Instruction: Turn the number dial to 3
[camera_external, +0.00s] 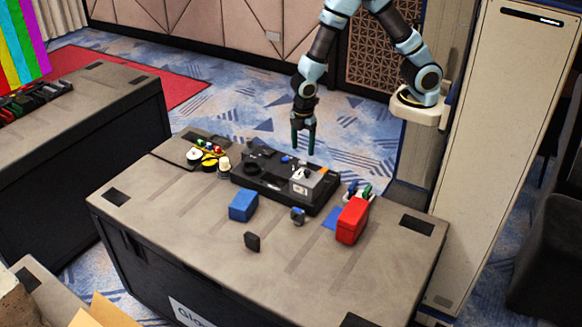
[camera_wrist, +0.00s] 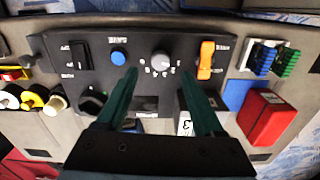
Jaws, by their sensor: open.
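The number dial (camera_wrist: 160,62) is a small round pale grey knob on a black control panel (camera_wrist: 55,40), with small white marks around its lower side. The marks are too blurred to read, so I cannot tell its setting. The panel also shows in the external view (camera_external: 262,188), lying on the grey case-like table; the dial is hard to pick out there. My gripper (camera_external: 303,150) hangs fingers down above the panel's far side. In the wrist view its green fingers (camera_wrist: 160,74) are apart, with the dial between their tips in the picture. Nothing is held, and no contact shows.
On the panel, a black switch (camera_wrist: 80,56) and a blue button (camera_wrist: 118,58) are left of the dial, an orange switch (camera_wrist: 206,60) right. A red box (camera_external: 352,221) and blue box (camera_external: 243,206) stand nearby.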

